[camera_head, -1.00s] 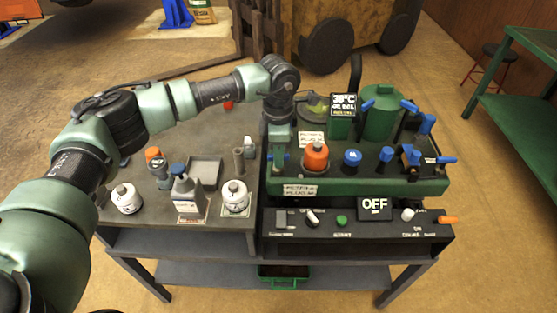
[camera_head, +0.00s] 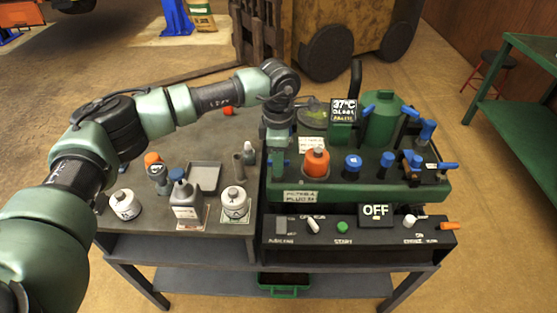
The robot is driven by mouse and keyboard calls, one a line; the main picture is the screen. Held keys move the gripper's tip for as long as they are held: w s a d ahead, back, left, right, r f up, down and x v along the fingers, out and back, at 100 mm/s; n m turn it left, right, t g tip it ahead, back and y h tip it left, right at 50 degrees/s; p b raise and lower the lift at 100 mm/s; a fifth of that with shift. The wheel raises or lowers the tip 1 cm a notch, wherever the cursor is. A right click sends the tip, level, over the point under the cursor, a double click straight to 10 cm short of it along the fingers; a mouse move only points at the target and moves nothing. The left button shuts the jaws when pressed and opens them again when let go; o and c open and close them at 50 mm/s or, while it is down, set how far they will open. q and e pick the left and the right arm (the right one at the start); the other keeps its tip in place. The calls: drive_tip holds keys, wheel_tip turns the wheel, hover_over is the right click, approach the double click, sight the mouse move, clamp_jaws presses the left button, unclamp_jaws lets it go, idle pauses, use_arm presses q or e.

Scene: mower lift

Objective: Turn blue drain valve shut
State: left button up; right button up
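Several blue handles and knobs sit on the green machine (camera_head: 335,192); I cannot tell from labels which is the drain valve. A blue knob (camera_head: 353,162) stands beside an orange cap (camera_head: 316,161), and a blue lever (camera_head: 446,165) sticks out at the right end. Other blue levers (camera_head: 412,159) stand at the right and back. My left gripper (camera_head: 278,172) points down at the machine's left end, left of the orange cap. Its fingers are small and partly blend with the green machine, so their opening is unclear. My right gripper is not in view.
A control box (camera_head: 342,241) with an OFF display (camera_head: 376,210) and an orange lever (camera_head: 449,225) is in front. A display (camera_head: 344,109) reads about 37°C. Bottles (camera_head: 185,195) and a small grey tray (camera_head: 203,177) stand on the bench left of the machine.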

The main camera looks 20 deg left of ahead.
use_arm(q)
wheel_tip(320, 180, up, 8)
drive_tip(key=shift+f+b, duration=0.1)
drive_tip(key=shift+b, duration=0.6)
drive_tip(key=shift+s+f, duration=0.1)
drive_tip(key=shift+f, duration=0.05)
